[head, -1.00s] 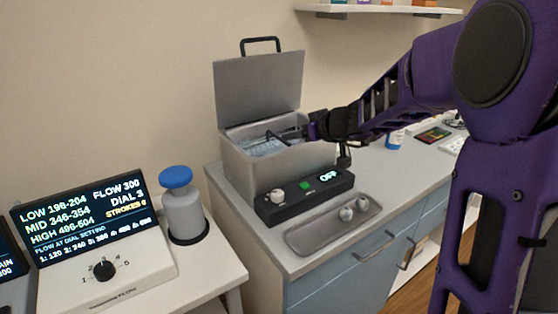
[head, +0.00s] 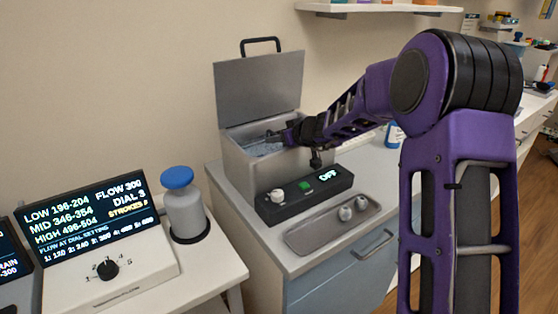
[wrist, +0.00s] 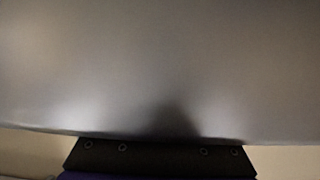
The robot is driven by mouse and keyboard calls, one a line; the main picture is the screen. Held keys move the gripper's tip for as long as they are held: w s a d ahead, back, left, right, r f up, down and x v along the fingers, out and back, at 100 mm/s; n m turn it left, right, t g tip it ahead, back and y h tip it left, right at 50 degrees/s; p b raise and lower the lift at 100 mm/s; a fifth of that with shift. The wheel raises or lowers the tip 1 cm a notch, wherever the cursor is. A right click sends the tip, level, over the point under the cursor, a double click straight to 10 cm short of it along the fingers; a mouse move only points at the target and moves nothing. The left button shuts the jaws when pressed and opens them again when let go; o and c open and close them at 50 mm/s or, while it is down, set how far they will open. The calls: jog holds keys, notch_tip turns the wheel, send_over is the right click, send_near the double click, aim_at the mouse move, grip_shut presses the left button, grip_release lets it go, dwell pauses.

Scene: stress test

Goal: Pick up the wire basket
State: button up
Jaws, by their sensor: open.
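The wire basket (head: 260,149) sits inside a grey open-topped metal tank (head: 265,172) on the counter; only a bluish-grey patch of it shows over the rim. My gripper (head: 279,134) is over the tank opening, at its right back part, reaching in from the right. Its fingers are small and dark in the head view, and I cannot see whether they touch the basket. It is open. The wrist view shows a blurred grey surface, probably the lid or tank wall, above the dark gripper body (wrist: 160,157); neither fingertips nor basket can be made out there.
The raised lid (head: 260,87) stands behind the opening. A black control box (head: 305,193) reading OFF is in front of the tank. A shallow tray (head: 333,226) with small round pieces lies nearer. A blue-capped bottle (head: 184,207) and dial panel stand at left.

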grip_shut()
dwell(1.4)
